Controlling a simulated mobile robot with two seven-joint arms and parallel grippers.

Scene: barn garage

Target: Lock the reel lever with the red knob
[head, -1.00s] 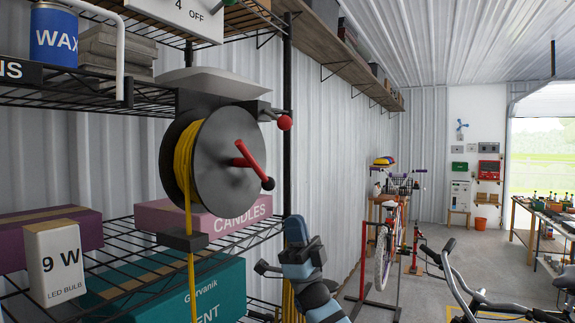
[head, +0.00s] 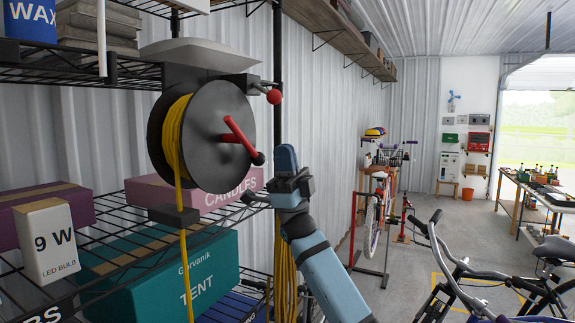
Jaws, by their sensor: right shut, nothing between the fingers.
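A black cord reel (head: 208,140) wound with yellow cord hangs under a grey bracket at the wire shelf. Its dark lock lever (head: 243,81) sticks out to the right at the top and ends in a red knob (head: 274,96). A red crank (head: 238,136) with a black end is on the reel's face. My right arm rises from below, with its wrist just right of the reel. My left gripper is not in view.
The wire shelf holds a purple box, a pink CANDLES box (head: 150,190), a bulb box (head: 46,240) and a teal TENT box (head: 160,275). A black shelf post (head: 278,110) stands behind the knob. Bicycles (head: 500,290) stand to the right.

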